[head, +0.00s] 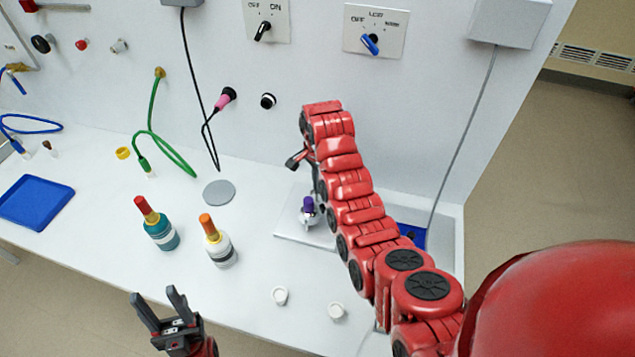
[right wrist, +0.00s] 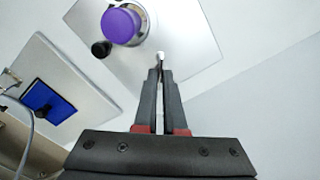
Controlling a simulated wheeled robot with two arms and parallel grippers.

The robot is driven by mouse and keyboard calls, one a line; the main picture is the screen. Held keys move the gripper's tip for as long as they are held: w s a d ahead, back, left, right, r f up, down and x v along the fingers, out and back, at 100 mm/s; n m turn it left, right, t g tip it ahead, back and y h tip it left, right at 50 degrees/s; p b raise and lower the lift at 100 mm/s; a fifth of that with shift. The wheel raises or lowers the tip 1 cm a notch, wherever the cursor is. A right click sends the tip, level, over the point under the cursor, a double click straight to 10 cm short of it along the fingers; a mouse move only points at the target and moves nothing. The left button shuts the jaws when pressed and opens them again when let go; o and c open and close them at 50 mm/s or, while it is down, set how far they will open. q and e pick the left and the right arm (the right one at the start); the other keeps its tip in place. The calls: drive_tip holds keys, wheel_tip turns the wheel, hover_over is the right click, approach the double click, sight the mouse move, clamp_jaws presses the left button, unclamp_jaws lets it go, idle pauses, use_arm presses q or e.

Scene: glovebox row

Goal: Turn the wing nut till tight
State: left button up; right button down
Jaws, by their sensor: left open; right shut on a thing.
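My left gripper (head: 160,308) is open and empty over the table's front edge, far from the nut.
Two white caps (head: 280,295) (head: 337,311) lie in front. The panel wall rises behind.

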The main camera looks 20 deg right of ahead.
drive_tip(key=m, duration=0.5)
drive_tip(key=shift+s+m, duration=0.2)
drive_tip(key=shift+m, duration=0.1)
drive_tip(key=shift+f+m+p, duration=0.1)
drive_tip(key=shift+m+p, duration=0.25)
drive_tip(key=shift+m, duration=1.85)
drive_tip(key=shift+s, duration=0.1)
drive_tip(key=c, duration=1)
unclamp_jaws()
wheel_tip(320, 180, up, 17)
drive_tip(key=p, duration=1.1)
drive_tip(key=shift+r+p, duration=0.2)
drive_tip(key=shift+p, duration=0.2)
